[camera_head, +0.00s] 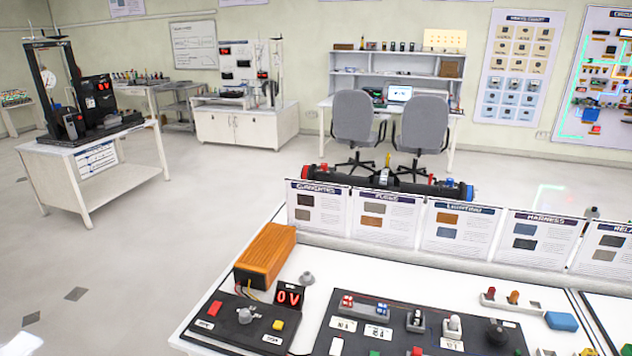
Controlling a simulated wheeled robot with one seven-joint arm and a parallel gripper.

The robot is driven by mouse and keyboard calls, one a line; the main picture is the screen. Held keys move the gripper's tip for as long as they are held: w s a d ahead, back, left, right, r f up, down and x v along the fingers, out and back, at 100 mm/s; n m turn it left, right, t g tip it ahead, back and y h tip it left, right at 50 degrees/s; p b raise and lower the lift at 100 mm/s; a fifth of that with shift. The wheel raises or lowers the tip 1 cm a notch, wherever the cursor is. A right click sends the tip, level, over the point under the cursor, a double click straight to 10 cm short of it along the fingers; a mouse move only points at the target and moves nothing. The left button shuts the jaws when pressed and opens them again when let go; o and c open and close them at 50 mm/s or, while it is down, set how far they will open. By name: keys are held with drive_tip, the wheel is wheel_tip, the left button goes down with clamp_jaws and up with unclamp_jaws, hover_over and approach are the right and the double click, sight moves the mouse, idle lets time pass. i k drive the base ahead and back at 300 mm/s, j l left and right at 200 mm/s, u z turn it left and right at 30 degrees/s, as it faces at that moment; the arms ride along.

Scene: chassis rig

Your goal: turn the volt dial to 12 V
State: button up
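A grey dial knob (247,315) sits on a black control panel (232,335) at the left end of the near white bench. I take it to be the volt dial; its pointer setting is too small to read. A small display (289,297) behind the panel shows 0 V in red. A red button (215,308) is left of the knob and a yellow button (278,325) is right of it. Small white labels on the panel are not legible. An orange finned box (266,254) stands behind, with wires running to the panel. My gripper is not in view.
A second dark board (385,318) with switches and knobs lies right of the panel. A grey knob-like piece (307,278) stands between them at the back. Upright information cards (388,222) line the bench's rear. Open floor (90,270) lies left of the bench.

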sight(245, 316)
drive_tip(key=i+j+u, duration=0.2)
drive_tip(key=u, duration=0.3)
drive_tip(key=i+j+u, duration=0.25)
drive_tip(key=u, duration=0.2)
drive_tip(key=i+j+u, duration=0.15)
drive_tip(key=u, duration=0.35)
drive_tip(key=i+u, duration=0.45)
drive_tip(key=k+l, duration=0.05)
drive_tip(key=k, duration=0.05)
